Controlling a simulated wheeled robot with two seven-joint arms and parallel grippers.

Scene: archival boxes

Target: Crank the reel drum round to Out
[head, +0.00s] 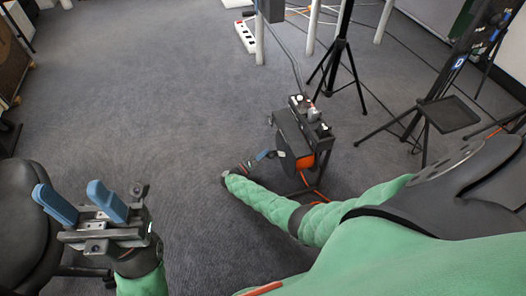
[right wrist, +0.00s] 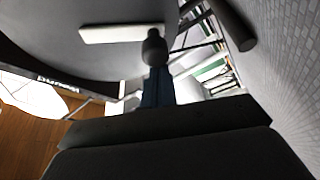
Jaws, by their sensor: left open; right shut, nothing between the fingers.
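The reel drum (head: 287,137) is dark, with orange showing at its lower edge, and sits in a dark floor stand at centre right of the head view. My right gripper (head: 266,154) is shut and empty, its blue fingers close to the drum's left side. In the right wrist view the drum's flat grey face (right wrist: 70,55) fills the upper left, bearing a white label (right wrist: 125,33). A dark rounded knob (right wrist: 155,48) appears right at the blue fingertips (right wrist: 157,85); I cannot tell whether they touch. Any Out mark is unreadable. My left gripper (head: 70,200) is open and empty, far left.
A black tripod (head: 340,60) stands behind the reel, and another stand with a small tray (head: 449,114) is to its right. A dark chair (head: 20,215) is at the left edge. A power strip (head: 245,37) lies farther back. The carpet (head: 150,90) left of the reel is clear.

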